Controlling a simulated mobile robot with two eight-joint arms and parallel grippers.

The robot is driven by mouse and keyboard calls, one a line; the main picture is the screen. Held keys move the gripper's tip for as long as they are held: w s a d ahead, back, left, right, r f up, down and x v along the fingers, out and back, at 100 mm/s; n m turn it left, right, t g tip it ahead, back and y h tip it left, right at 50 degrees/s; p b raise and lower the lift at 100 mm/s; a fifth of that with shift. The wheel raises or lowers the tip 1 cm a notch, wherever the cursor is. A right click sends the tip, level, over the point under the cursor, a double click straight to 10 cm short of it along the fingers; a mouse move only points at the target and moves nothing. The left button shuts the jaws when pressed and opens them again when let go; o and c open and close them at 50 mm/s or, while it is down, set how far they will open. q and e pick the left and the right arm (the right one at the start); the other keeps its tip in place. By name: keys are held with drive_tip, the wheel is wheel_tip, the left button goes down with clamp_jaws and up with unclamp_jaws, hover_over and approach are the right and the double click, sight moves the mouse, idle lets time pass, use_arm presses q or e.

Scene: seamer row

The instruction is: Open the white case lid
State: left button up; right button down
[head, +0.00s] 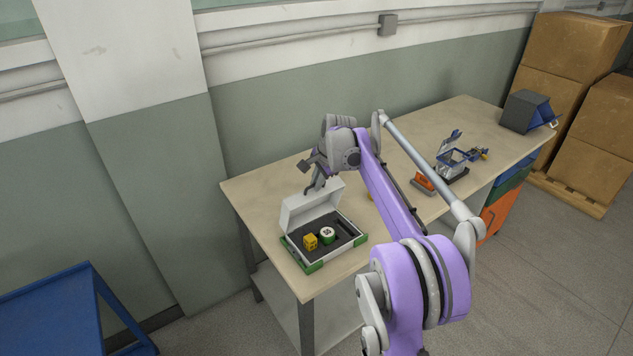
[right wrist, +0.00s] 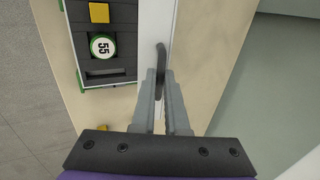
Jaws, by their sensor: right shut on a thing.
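The white case (head: 345,247) with green corners stands on the near end of the bench. Its white lid (head: 312,206) is raised, standing steeply up at the wall side, and the dark foam inside is exposed. In the right wrist view the lid (right wrist: 152,28) shows as a pale strip beside the foam. My right gripper (head: 317,183) is at the lid's top edge, and its fingers (right wrist: 161,76) are shut on the dark curved handle (right wrist: 161,55). My left gripper is not in view.
The case holds a yellow block (head: 310,242) and a round green-and-white piece (head: 327,234) marked 55. Farther along the bench (head: 262,190) are an orange item (head: 424,183), a blue-and-clear box (head: 452,158) and a dark bin (head: 525,111). A blue cart (head: 50,310) stands at left.

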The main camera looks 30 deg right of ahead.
drive_tip(key=c, duration=0.9)
unclamp_jaws()
drive_tip(key=v, duration=1)
drive_tip(key=shift+s+r, duration=0.15)
drive_tip(key=shift+r, duration=0.25)
